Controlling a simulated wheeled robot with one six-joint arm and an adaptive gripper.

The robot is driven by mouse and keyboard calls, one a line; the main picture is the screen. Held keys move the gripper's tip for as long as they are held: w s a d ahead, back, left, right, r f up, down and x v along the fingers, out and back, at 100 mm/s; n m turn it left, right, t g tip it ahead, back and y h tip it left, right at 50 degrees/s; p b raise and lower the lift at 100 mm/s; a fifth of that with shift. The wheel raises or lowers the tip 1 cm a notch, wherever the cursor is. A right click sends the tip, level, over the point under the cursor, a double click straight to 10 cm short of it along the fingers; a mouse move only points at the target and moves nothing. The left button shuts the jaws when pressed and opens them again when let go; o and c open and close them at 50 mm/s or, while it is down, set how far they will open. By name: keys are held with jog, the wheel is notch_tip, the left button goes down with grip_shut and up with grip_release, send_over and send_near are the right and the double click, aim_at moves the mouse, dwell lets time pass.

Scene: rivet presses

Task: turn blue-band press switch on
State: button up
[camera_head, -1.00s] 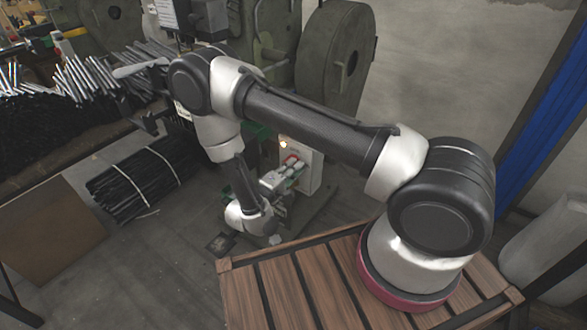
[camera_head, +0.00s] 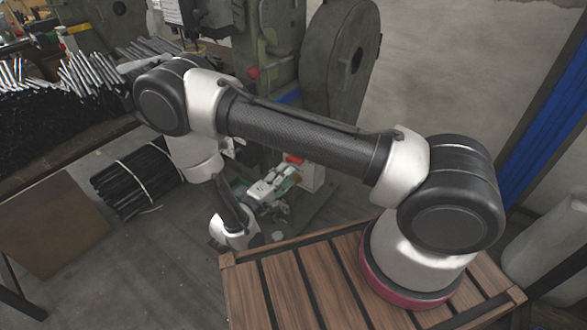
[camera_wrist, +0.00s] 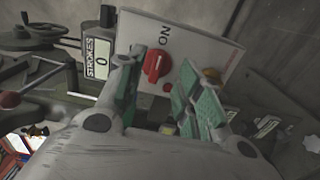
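The press switch is a red rotary knob (camera_wrist: 156,66) on a light grey control panel (camera_wrist: 185,43), with "ON" printed above it. In the wrist view my gripper (camera_wrist: 160,88) is open, with its green-padded fingers on either side of the knob in the picture. I cannot tell if they touch it. In the head view my gripper (camera_head: 274,186) is at the control box (camera_head: 314,178), which it and my arm partly hide. The press (camera_head: 278,45) carries a blue band (camera_head: 289,97), partly behind my arm.
A counter marked "STROKES" (camera_wrist: 103,58) reads 0 beside the panel. An amber lamp (camera_wrist: 212,75) is near the right finger. A large flywheel (camera_head: 340,60) stands behind my arm. Bundled dark rods (camera_head: 133,181) lie on the floor at left, beside a rod-laden bench (camera_head: 60,160).

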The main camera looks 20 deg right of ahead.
jog(key=v, duration=0.5)
jog(key=shift+s+a, duration=0.1)
dwell(0.3)
